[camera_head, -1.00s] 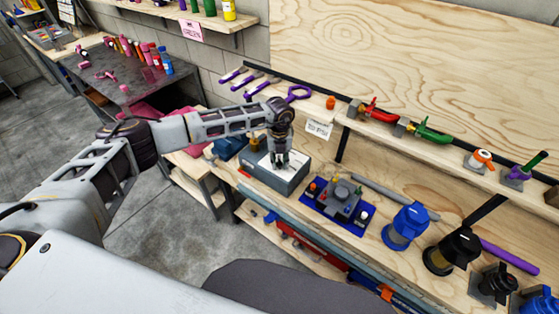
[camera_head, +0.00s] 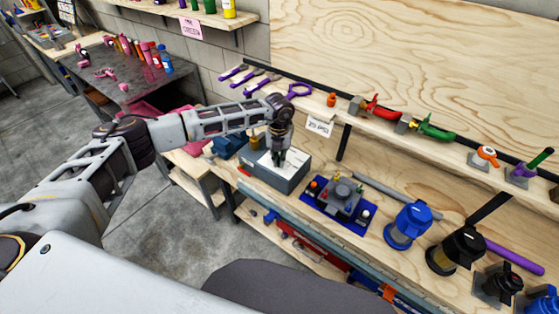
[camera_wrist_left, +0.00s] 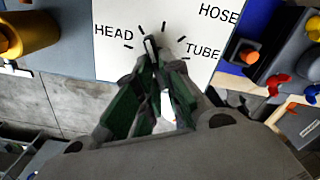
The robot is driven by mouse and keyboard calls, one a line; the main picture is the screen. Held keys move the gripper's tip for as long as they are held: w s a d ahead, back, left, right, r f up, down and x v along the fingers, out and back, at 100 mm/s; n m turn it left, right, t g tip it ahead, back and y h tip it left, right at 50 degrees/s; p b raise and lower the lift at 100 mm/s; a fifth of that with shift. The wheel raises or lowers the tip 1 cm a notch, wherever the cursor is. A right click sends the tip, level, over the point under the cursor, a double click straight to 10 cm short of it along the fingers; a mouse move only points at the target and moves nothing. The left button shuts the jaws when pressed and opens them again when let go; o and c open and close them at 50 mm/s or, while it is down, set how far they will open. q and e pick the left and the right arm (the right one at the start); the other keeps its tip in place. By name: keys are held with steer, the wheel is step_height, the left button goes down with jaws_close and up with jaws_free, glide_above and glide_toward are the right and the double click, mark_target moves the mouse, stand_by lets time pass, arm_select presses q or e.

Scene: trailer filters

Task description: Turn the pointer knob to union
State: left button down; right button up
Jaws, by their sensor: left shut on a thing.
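The pointer knob (camera_wrist_left: 152,46) sits on a white dial plate (camera_wrist_left: 198,65) on top of a grey box (camera_head: 262,176). In the left wrist view the plate has short black tick marks and the words HEAD, TUBE and HOSE. No union label is visible. My left gripper (camera_wrist_left: 153,62) comes down over the knob from above and is shut on it; it also shows in the head view (camera_head: 278,160). Only the knob's tip shows beyond the fingertips, between HEAD and TUBE; the rest is hidden by the fingers. My right gripper is not in view.
A blue tray (camera_head: 326,208) with a grey fixture stands right of the box. A blue canister (camera_head: 407,226) and a black one (camera_head: 455,251) stand further right. A shelf with tools runs behind.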

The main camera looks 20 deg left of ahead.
arm_select(q)
steer(key=m+b, duration=0.2)
steer(key=m, duration=0.1)
steer(key=shift+a+f+m, duration=0.1)
steer(key=shift+a+m, duration=0.1)
steer(key=shift+m, duration=0.1)
steer(key=shift+a+m+b, duration=0.1)
steer(key=shift+m+b, duration=0.7)
steer(key=shift+m, duration=0.1)
steer(key=c, duration=1.6)
jaws_free()
steer(key=shift+o, duration=0.2)
steer(key=shift+r, duration=0.2)
step_height(320, 180, up, 12)
steer(key=shift+f, duration=0.15)
